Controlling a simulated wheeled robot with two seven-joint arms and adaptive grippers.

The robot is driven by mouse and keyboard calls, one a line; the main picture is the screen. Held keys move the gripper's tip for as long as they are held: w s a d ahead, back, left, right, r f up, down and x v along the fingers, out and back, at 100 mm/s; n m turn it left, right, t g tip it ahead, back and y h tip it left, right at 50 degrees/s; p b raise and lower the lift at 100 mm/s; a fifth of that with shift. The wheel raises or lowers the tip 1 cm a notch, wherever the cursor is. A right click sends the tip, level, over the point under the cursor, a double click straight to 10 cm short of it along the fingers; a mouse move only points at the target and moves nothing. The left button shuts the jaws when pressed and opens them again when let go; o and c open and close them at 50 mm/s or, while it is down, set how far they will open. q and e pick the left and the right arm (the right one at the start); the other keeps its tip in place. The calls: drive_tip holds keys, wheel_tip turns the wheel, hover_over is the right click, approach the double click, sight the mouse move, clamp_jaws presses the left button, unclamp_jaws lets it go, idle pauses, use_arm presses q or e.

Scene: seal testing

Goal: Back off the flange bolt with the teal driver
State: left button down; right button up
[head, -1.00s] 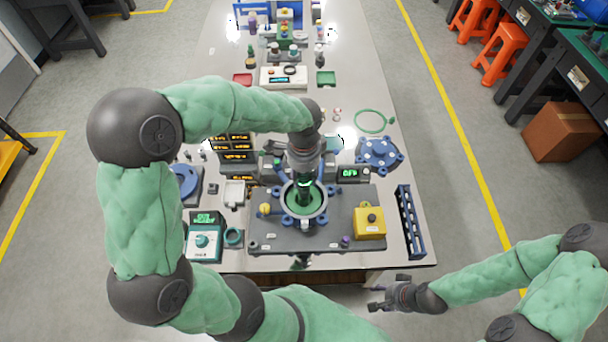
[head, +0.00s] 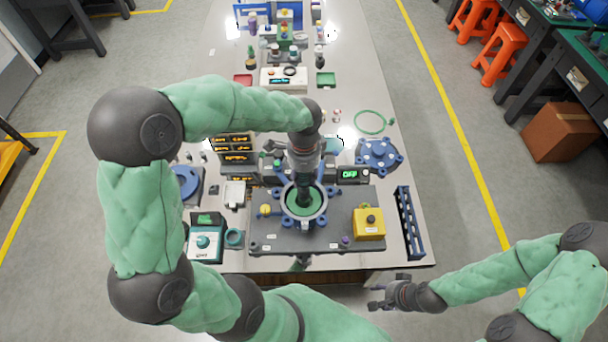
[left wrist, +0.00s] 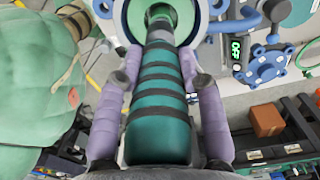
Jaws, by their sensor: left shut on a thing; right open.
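The teal driver (left wrist: 160,100), banded in black, is held between the two fingers of my left gripper (left wrist: 160,75) in the left wrist view. In the head view my left gripper (head: 304,172) is above the round flange fixture (head: 287,214), and the driver points down into its green centre. The flange bolt itself is hidden; I cannot tell whether the driver's tip touches it. My right gripper (head: 384,293) is open and empty, off the front edge of the table at the right.
A yellow box with a black knob (head: 369,222) stands right of the fixture on a dark base plate (head: 262,236). A blue rack (head: 409,222) is further right. A blue bolted flange (head: 380,154) and a teal-fronted device (head: 205,241) stand nearby. Open tabletop lies at the back right.

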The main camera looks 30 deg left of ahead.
use_arm(q)
drive_tip(key=shift+r+p, duration=1.45)
drive_tip(key=shift+r, duration=0.65)
